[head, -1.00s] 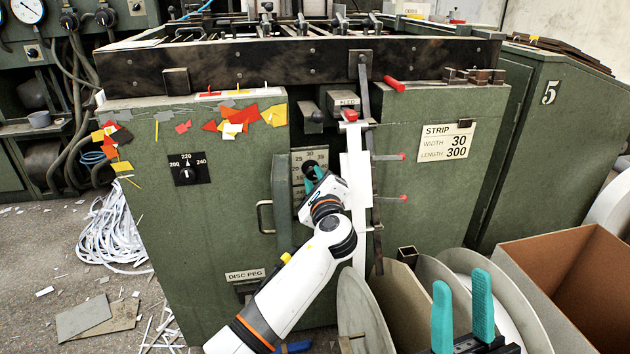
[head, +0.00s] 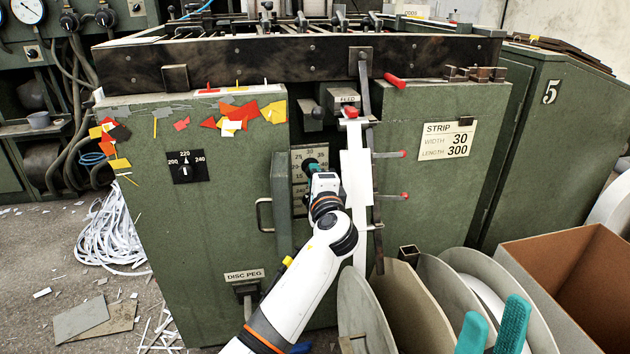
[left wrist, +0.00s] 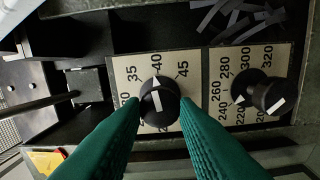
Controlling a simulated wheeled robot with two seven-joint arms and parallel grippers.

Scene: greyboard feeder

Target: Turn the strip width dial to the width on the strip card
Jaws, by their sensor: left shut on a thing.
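The strip width dial is a black knob (left wrist: 158,102) with a white mark on a pale number plate, between my left gripper's teal fingers in the left wrist view. In the head view my left gripper (head: 313,167) is shut on the knob and partly hides the plate (head: 298,157). The strip card (head: 447,140) on the right panel reads width 30, length 300. My right gripper (head: 496,312) is open and empty at the bottom right.
A second dial (left wrist: 258,90), numbered in the 200s and up, sits beside the first. An open green door (head: 283,200) stands left of my left gripper. A white strip (head: 354,180) and red-tipped rods are close on its right. Discs and a cardboard box (head: 570,270) fill the lower right.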

